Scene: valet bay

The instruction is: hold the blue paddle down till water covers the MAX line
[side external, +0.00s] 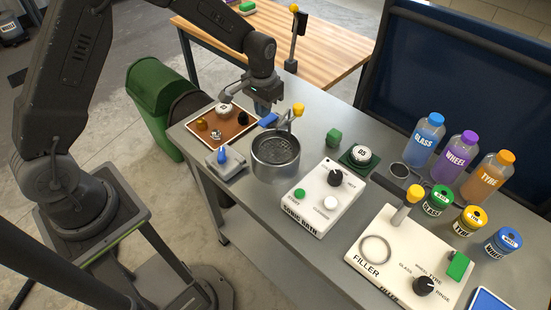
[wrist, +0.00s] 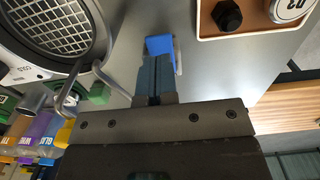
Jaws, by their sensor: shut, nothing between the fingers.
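The blue paddle (side external: 268,120) sits at the back left of the round metal pot (side external: 256,165), beside a tap with a yellow knob (side external: 298,109). The paddle also shows in the wrist view (wrist: 159,45), just beyond my fingertips. My gripper (side external: 262,110) is shut and empty, pointing down close over the paddle; its closed fingers also show in the wrist view (wrist: 156,80). I cannot tell whether they touch the paddle. A dark mesh basket (wrist: 55,22) sits in the pot. I cannot make out a MAX line or the water level.
A brown tray (side external: 233,131) with small parts lies left of the paddle. The white sonic bath box (side external: 313,212) and filler (side external: 385,265) stand right of the pot. Labelled bottles (side external: 427,140) stand at the far right.

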